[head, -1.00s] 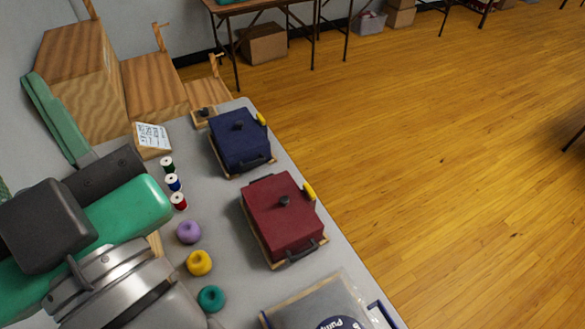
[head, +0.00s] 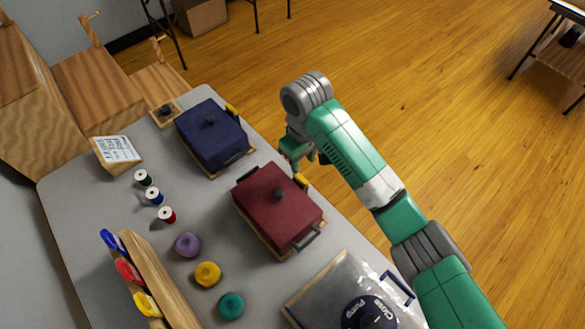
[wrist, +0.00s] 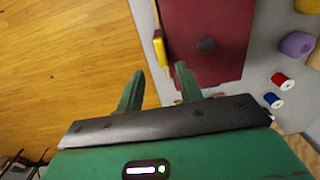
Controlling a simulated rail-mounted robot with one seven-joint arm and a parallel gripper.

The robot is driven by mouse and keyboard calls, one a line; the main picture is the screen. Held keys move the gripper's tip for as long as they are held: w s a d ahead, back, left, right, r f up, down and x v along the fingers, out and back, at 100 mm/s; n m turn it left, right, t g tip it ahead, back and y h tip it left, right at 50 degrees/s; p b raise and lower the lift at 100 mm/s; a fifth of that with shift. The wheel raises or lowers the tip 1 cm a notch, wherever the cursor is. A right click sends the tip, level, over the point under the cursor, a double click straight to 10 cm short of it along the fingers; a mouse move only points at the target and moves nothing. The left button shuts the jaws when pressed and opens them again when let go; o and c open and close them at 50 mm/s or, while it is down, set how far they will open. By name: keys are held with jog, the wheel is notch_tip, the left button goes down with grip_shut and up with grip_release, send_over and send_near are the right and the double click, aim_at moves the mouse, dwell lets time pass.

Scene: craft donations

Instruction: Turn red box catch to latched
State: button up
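The red box (head: 270,210) sits on a wooden base on the grey table, with a dark knob on its lid and a dark handle at its near end. Its yellow catch (head: 301,180) is on the right side, partly hidden by my arm. In the wrist view the red box (wrist: 225,65) is at the upper middle, and the yellow catch (wrist: 159,49) stands along its left edge. My gripper (wrist: 160,75) is open and empty, its fingertips a little short of the catch in that view and apart from it. In the head view it is mostly hidden behind my arm.
A blue box (head: 208,140) with its own yellow catch stands behind. A clear-topped box (head: 335,285) is in front. Thread spools (head: 154,197), yarn balls (head: 207,273) and a wooden rack (head: 155,270) are to the left. Open floor lies right of the table.

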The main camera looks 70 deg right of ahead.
aim_at(302, 179)
notch_tip(302, 179, down, 8)
jog(key=shift+r+b, duration=0.1)
jog(key=shift+b, duration=1.1)
jog(key=shift+r, duration=0.1)
grip_shut()
